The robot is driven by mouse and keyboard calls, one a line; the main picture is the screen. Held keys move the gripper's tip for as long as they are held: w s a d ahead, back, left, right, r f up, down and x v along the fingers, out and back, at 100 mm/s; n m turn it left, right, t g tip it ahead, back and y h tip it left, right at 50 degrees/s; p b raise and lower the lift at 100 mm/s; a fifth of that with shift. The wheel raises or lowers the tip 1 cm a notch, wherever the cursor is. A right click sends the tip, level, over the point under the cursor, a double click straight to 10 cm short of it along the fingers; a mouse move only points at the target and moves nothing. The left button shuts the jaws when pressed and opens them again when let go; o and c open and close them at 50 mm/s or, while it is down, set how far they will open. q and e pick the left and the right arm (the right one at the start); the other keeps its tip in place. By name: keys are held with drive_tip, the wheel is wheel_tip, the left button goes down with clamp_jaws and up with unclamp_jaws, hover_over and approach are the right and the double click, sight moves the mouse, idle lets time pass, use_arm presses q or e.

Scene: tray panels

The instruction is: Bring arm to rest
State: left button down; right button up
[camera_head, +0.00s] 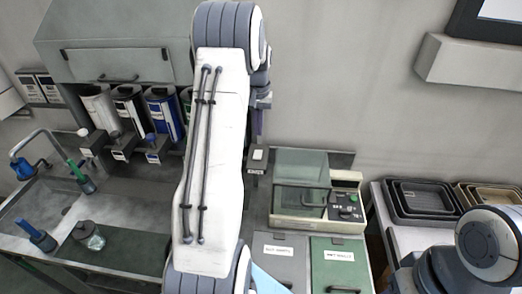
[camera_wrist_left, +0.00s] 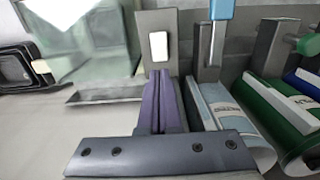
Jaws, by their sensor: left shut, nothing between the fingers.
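My left arm (camera_head: 212,165) rises through the middle of the head view and hides much of what is behind it. My left gripper (camera_head: 259,125) shows only as a small purple part beside the arm. In the left wrist view its purple fingers (camera_wrist_left: 158,103) are together with nothing between them. They point toward a grey upright block (camera_wrist_left: 157,22) with a white plate; I cannot tell whether they touch it. Part of my right arm (camera_head: 488,247) shows at the lower right, with its gripper out of view.
A machine with a glass lid (camera_head: 300,165) stands right of the left arm. Dark trays (camera_head: 425,200) are farther right. Several canisters (camera_head: 163,115) line the wall at left, above a metal sink (camera_head: 30,210). A blue-labelled roll (camera_wrist_left: 215,105) is close right of the fingers.

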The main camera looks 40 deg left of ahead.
use_arm(q)
drive_tip(key=s+d+f+m+b, duration=0.1)
drive_tip(key=s+d+m+b, duration=0.25)
drive_tip(key=d, duration=1.05)
drive_tip(key=s+d+m+b, duration=0.3)
drive_tip(key=s+d+b, duration=0.1)
drive_tip(key=d, duration=1.1)
drive_tip(key=s+d+f+m+b, duration=0.2)
drive_tip(key=s+d+f+m, duration=0.1)
drive_tip(key=s, duration=0.7)
drive_tip(key=s+d+f+m+h+b, duration=0.1)
drive_tip(key=s+d+f+m+b, duration=0.1)
drive_tip(key=s+d, duration=0.4)
drive_tip(key=s+f+m, duration=0.1)
drive_tip(key=s+m, duration=0.1)
drive_tip(key=s, duration=0.2)
drive_tip(key=shift+s+f+b, duration=0.2)
drive_tip(key=shift+f+b, duration=0.1)
drive_tip(key=shift+b, duration=0.1)
